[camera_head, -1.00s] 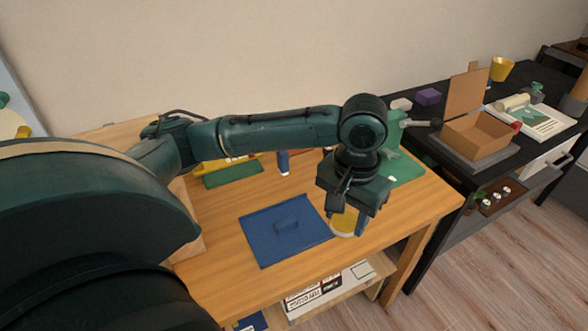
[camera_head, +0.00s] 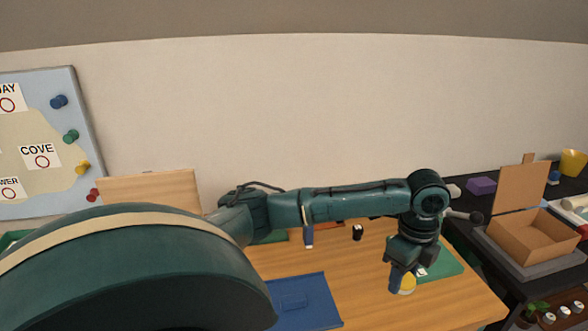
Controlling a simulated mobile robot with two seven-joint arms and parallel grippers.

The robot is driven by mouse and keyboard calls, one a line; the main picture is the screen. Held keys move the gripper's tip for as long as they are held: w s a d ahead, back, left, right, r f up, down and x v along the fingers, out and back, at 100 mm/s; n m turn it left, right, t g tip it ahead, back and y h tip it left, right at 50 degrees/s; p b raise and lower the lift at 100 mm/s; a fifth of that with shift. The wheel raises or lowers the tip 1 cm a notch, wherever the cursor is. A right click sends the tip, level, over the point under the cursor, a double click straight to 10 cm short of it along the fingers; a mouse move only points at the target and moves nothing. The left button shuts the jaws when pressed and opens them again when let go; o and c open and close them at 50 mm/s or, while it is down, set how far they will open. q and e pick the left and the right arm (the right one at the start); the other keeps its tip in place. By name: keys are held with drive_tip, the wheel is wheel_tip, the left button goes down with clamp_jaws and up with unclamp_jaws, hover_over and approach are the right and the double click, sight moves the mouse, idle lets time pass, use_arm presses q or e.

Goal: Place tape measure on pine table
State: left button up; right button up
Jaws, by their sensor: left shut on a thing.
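My left gripper (camera_head: 400,274) points down over the right part of the pine table (camera_head: 372,296). It is shut on a small yellow rounded thing (camera_head: 408,284), likely the tape measure, partly hidden by the fingers. Whether that thing touches the tabletop or hangs just above it I cannot tell. My right gripper is not in view.
A blue mat (camera_head: 312,300) lies left of the gripper, a green mat (camera_head: 446,264) just right and behind. A small black item (camera_head: 357,232) and a blue upright item (camera_head: 308,238) stand further back. An open cardboard box (camera_head: 535,240) stands on the black desk at right.

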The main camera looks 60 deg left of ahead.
sight(382, 303)
use_arm(q)
drive_tip(key=a+f+m, duration=0.1)
drive_tip(key=f+m, duration=0.2)
drive_tip(key=f, duration=0.1)
drive_tip(key=w+a+f+m, duration=0.1)
drive_tip(key=a+f+m, duration=0.1)
drive_tip(key=f, duration=0.2)
drive_tip(key=w+a+f+m+b, duration=0.1)
drive_tip(key=f+m, duration=0.2)
drive_tip(key=f, duration=0.1)
drive_tip(key=shift+w+a+f+m, duration=0.1)
drive_tip(key=shift+w+a+m, duration=0.05)
drive_tip(key=shift+w+m, duration=0.15)
drive_tip(key=shift+f, duration=0.15)
drive_tip(key=o, duration=1)
